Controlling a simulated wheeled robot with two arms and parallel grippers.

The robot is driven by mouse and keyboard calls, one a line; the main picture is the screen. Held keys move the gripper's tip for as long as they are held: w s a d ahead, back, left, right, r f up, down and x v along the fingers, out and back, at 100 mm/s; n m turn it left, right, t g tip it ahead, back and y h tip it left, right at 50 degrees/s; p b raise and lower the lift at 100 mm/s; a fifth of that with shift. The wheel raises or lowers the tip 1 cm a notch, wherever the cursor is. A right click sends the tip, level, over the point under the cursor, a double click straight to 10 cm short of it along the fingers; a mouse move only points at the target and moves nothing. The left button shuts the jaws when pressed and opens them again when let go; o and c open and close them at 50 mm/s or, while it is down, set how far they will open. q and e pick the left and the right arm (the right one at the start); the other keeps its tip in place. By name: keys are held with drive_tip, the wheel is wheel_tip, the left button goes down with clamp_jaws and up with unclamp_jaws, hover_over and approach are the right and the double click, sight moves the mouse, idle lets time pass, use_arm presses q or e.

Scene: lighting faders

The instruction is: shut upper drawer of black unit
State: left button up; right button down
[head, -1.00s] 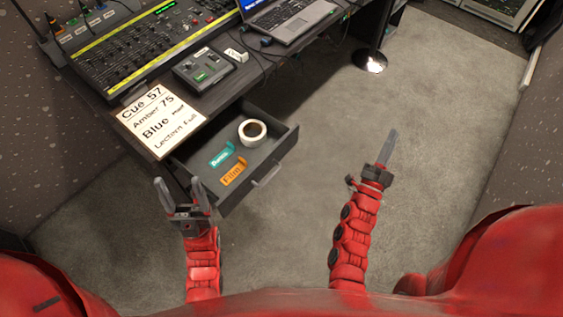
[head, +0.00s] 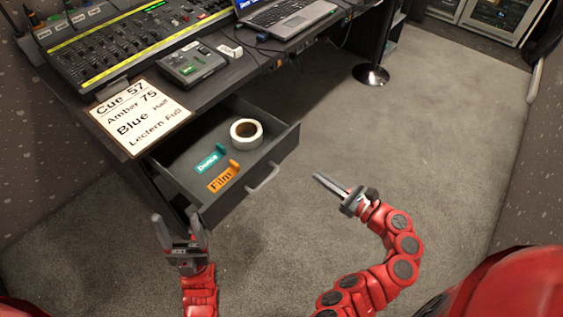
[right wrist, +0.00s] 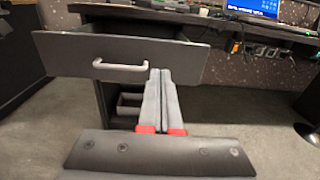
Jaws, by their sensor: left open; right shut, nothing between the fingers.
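The upper drawer (head: 231,192) of the black unit is pulled out. It holds a roll of white tape (head: 246,132), a teal tag (head: 208,160) and an orange tag (head: 223,178). Its metal handle (head: 264,176) is on the front face and also shows in the right wrist view (right wrist: 121,66). My right gripper (head: 318,178) is shut and empty, to the right of the drawer front, pointing toward it and apart from it in the head view. In the right wrist view its fingers (right wrist: 160,75) overlap the drawer front, right of the handle. My left gripper (head: 177,222) is open and empty, left of the drawer's near corner.
The desk above carries a lighting console (head: 130,45), a small grey box (head: 191,66), a laptop (head: 285,14) and a cue card (head: 139,117). A stand with a round base (head: 371,74) is on the floor at the back. Carpet right of the drawer is clear.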

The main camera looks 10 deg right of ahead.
approach(273, 149)
drive_tip(key=shift+y, duration=0.3)
drive_tip(key=x, duration=0.6)
drive_tip(key=shift+w+a, duration=0.1)
drive_tip(key=shift+w, duration=0.2)
drive_tip(key=shift+a, duration=0.1)
drive_tip(key=shift+w+a, duration=0.1)
drive_tip(key=shift+w, duration=0.05)
